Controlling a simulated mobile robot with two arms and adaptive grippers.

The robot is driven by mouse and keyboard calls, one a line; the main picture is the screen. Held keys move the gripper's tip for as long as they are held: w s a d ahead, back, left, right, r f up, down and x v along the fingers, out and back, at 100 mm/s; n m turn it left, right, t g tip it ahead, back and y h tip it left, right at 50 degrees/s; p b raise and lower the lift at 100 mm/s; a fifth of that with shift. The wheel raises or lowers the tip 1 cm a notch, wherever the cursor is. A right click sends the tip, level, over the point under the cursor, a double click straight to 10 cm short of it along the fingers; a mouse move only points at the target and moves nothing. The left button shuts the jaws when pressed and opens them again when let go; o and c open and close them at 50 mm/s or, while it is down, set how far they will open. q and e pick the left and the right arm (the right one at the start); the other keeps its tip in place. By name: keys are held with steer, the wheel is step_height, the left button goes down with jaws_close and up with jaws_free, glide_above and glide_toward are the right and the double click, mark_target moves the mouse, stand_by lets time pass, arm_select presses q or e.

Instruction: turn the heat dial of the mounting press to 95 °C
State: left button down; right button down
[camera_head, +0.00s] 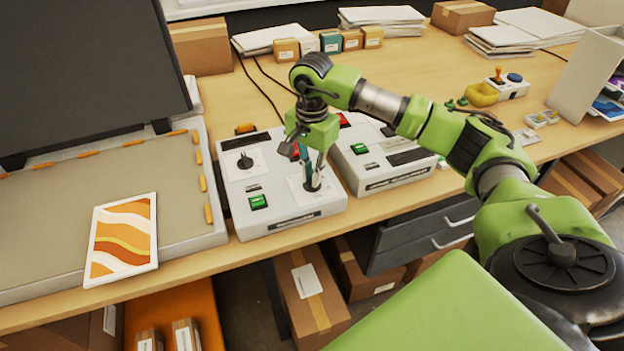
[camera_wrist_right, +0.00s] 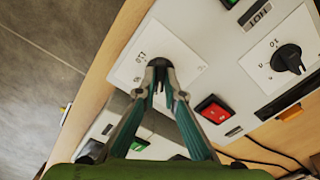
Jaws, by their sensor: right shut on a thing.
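The pale control box (camera_head: 280,210) of the mounting press stands right of the flat press bed (camera_head: 100,190). It carries two black dials on white scale plates. The far-left dial (camera_head: 245,161) is free, and it also shows at the right of the right wrist view (camera_wrist_right: 287,59). My right gripper (camera_head: 311,184) points down at the near-right dial (camera_wrist_right: 160,66). In the right wrist view its fingertips (camera_wrist_right: 160,70) are closed on that dial's knob. The fingers hide part of the knob, and the scale is too small to read. My left gripper is not in view.
The box has a green button (camera_head: 258,201) and a red button (camera_wrist_right: 212,109). A second pale device (camera_head: 385,165) stands close on its right. An orange-striped print (camera_head: 122,240) lies on the press bed's front edge. Small boxes and paper stacks (camera_head: 385,18) line the back.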

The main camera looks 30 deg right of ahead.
steer(key=m+b, duration=0.1)
steer(key=m, duration=0.2)
steer(key=shift+m+b, duration=0.35)
steer(key=shift+m, duration=0.05)
steer(key=m+b, duration=0.1)
steer(key=m, duration=0.1)
steer(key=shift+m, duration=0.4)
steer(key=m+b, duration=0.1)
steer(key=m, duration=0.2)
steer(key=shift+r+m, duration=0.1)
steer(key=shift+m, duration=1.4)
steer(key=c, duration=2.1)
jaws_free()
steer(key=shift+c, duration=0.2)
step_height(320, 180, up, 12)
